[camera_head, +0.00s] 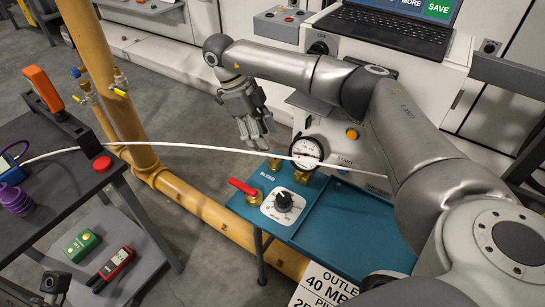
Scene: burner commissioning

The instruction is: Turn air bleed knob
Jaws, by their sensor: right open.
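A black knob (283,199) sits on a round-cornered white dial plate on the teal bench panel (335,225). A small label near the back edge of the panel seems to read "BLEED". My right gripper (258,138) hangs open and empty behind the panel, fingers pointing down. It is above and to the left of the knob in the picture, clearly apart from it. My left gripper is not in view.
A red-handled brass valve (243,187) and a pressure gauge (305,152) flank the knob. A yellow pipe (100,65) rises at left. A dark cart (60,180) holds tools; a laptop (390,28) stands behind.

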